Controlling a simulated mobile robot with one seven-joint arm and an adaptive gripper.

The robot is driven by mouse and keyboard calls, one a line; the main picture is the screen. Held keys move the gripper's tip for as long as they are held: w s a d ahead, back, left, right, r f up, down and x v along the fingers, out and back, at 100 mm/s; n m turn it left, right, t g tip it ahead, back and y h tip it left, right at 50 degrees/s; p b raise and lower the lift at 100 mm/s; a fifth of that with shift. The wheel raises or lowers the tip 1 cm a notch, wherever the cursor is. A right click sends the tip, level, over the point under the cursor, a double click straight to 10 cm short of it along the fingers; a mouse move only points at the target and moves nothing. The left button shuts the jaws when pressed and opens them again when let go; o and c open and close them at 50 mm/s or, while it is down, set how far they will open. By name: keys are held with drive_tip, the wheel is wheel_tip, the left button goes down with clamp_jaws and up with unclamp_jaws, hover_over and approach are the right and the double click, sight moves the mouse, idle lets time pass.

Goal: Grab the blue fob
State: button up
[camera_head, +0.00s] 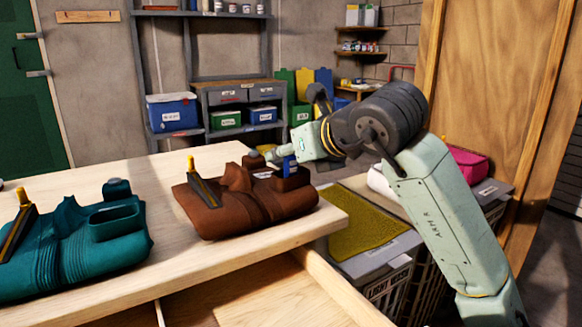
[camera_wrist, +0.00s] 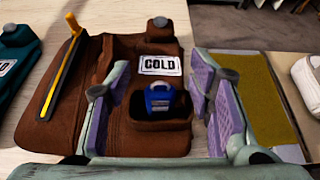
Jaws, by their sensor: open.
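The blue fob (camera_wrist: 159,102) stands in a recess of a brown moulded organizer (camera_wrist: 90,125), just in front of a white label reading "COLD" (camera_wrist: 160,65). In the head view the fob (camera_head: 289,166) shows as a small blue patch, partly hidden by my gripper, on the right part of the brown organizer (camera_head: 245,215). My gripper (camera_wrist: 160,88) is open, with its purple-padded fingers on the left and right of the fob and gaps on both sides. In the head view my gripper (camera_head: 279,157) reaches in over the organizer from the right.
A yellow-handled tool (camera_head: 203,184) sticks up from the brown organizer's left. A teal organizer (camera_head: 75,250) stands further left on the wooden table (camera_head: 140,172). A yellow mat (camera_head: 358,222) lies on a grey bin right of the table. An open drawer (camera_head: 270,295) is below.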

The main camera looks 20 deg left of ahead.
drive_tip(key=shift+c, duration=0.2)
drive_tip(key=c, duration=1)
drive_tip(key=shift+r, duration=0.1)
